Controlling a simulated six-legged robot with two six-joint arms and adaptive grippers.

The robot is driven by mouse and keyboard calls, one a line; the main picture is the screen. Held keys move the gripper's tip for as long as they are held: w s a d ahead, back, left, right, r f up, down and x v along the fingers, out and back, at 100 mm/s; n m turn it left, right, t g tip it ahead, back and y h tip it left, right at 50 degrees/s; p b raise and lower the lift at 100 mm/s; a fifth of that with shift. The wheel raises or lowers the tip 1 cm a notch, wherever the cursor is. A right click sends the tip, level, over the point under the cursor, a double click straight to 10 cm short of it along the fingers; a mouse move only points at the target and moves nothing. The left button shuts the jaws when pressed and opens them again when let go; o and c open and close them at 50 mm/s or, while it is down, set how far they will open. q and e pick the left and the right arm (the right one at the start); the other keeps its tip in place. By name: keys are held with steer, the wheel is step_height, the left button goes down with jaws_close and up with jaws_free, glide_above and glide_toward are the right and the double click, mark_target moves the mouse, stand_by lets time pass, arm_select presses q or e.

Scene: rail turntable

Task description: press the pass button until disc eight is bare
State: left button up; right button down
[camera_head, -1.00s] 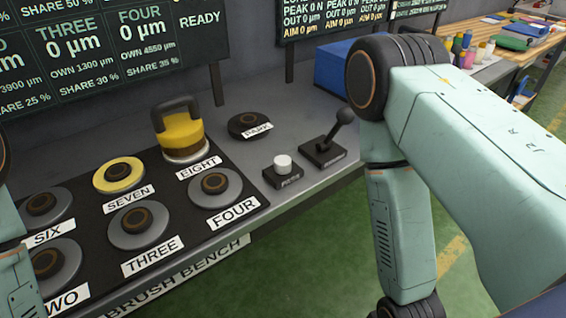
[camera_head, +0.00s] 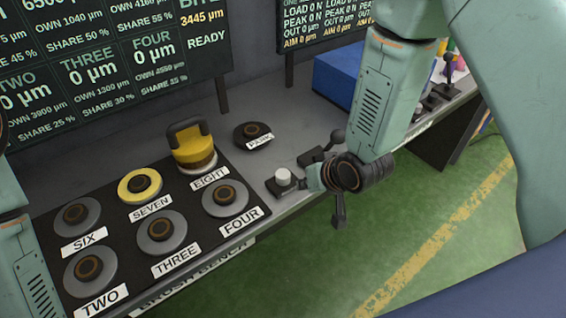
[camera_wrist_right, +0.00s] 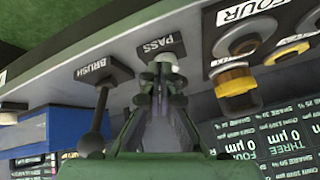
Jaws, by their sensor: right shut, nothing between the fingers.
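The pass button (camera_head: 283,176) is a white cap on a small black base at the bench's front edge. Disc eight, behind the EIGHT label (camera_head: 210,178), is covered by a yellow weight (camera_head: 193,150) with a dark handle. The weight also shows in the right wrist view (camera_wrist_right: 238,92). My right gripper (camera_head: 313,180) is shut and empty, just right of the button. In the right wrist view its fingertips (camera_wrist_right: 162,72) overlap the button beside the PASS label (camera_wrist_right: 160,48); contact cannot be told. Only part of my left arm shows, not its gripper.
The brush lever (camera_head: 325,150) stands right behind my right gripper and shows close by in the wrist view (camera_wrist_right: 92,140). A round PARK disc (camera_head: 252,132) lies behind the button. A blue box (camera_head: 337,75) stands farther back. Disc seven (camera_head: 140,186) is yellow and bare.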

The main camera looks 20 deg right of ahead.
steer(key=w+a+r+m+t+y+p, duration=0.1)
steer(key=w+a+r+m, duration=0.1)
steer(key=w+r, duration=0.6)
steer(key=shift+a+m+y+p, duration=0.2)
steer(key=shift+m+y+p, duration=0.15)
steer(key=shift+m, duration=0.25)
steer(key=shift+r, duration=0.1)
steer(key=b, duration=0.8)
glide_above(285, 176)
step_height(285, 176, down, 7)
steer(key=shift+d+r, duration=0.1)
steer(key=shift+w+f, duration=0.1)
steer(key=shift+f, duration=0.95)
